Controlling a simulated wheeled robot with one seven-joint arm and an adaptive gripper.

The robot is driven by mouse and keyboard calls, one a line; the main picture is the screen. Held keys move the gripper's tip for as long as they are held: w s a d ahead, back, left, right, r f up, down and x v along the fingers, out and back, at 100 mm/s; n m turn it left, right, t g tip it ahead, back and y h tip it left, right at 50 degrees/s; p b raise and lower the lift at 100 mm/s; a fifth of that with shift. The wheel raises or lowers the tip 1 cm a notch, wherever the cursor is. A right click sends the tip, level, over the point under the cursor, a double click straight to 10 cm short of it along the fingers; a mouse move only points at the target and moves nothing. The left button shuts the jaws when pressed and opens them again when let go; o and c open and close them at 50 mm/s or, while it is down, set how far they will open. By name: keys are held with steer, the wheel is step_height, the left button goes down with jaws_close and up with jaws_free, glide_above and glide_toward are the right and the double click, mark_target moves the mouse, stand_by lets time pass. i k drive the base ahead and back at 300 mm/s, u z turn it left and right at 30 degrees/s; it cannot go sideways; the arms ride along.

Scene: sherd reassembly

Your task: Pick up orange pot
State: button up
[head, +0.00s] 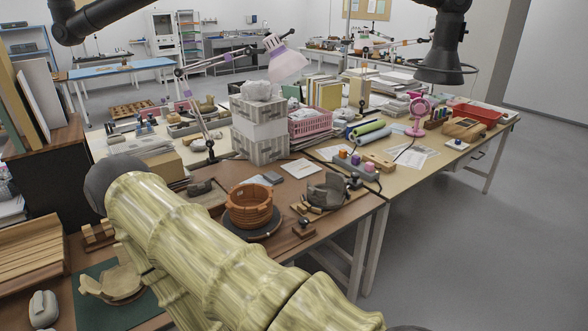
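The orange pot (250,207) stands upright on a dark round disc (271,231) on the brown worktable, near the middle of the head view. Its wall is ribbed, its rim is uneven with raised pieces, and it is open at the top. My arm, in a pale yellow-green sleeve, crosses the foreground in front of the table and ends in a dark rounded part at the left. My gripper is not in view, so its fingers and anything in them cannot be seen. Nothing visible touches the pot's wall.
A grey broken vessel (328,191) stands right of the pot, with small blocks around it. Patterned boxes (262,146) and a desk lamp (287,63) stand behind. A beige sherd (113,284) lies on a green mat (108,314) at lower left. Open floor (470,250) lies right.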

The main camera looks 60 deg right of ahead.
mark_target(262, 192)
steer(key=z, duration=1.45)
steer(key=k, duration=0.65)
steer(key=u, duration=0.75)
steer(key=i, duration=0.95)
steer(key=z, duration=0.15)
